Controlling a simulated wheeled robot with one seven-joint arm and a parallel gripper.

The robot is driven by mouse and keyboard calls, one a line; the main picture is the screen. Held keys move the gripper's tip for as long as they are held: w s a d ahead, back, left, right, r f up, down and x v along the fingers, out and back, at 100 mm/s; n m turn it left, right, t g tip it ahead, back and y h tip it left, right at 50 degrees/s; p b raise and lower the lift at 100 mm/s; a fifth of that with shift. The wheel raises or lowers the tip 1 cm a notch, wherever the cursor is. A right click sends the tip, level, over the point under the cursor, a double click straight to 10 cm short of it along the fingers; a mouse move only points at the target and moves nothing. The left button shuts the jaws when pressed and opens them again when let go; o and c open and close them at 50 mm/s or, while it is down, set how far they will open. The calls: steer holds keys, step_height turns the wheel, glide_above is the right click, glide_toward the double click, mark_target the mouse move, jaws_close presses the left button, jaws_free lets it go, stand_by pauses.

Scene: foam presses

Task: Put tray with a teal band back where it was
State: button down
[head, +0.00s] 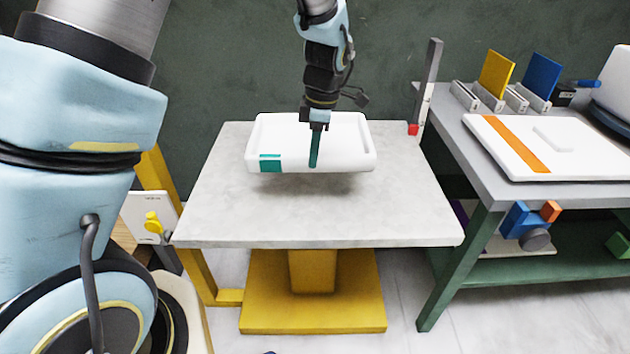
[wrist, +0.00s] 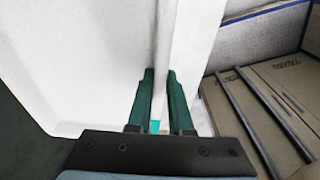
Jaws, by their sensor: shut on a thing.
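The white tray with a teal band (head: 345,160) is over the grey table (head: 240,215) in the head view, roughly level, with a shadow under it that suggests a small gap. Its teal band shows at the front left corner. My gripper (head: 314,150) comes down from above and is shut on the tray's near wall, right of the band. In the wrist view the two dark green fingers (wrist: 160,105) sit on either side of the tray's white wall (wrist: 180,50), with a sliver of teal between them.
A green-legged bench at the right holds a white tray with an orange band (head: 515,145), a yellow sheet (head: 496,73) and a blue sheet (head: 541,75) upright in holders. A grey post (head: 430,80) stands behind the table's right corner. The table's front is clear.

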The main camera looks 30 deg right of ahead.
steer(key=shift+w+d+f, duration=0.1)
steer(key=shift+f, duration=0.5)
step_height(320, 180, down, 9)
steer(key=shift+f+p, duration=0.15)
steer(key=shift+p, duration=0.85)
steer(key=shift+f, duration=0.2)
steer(key=c, duration=0.8)
jaws_free()
steer(key=shift+r, duration=0.1)
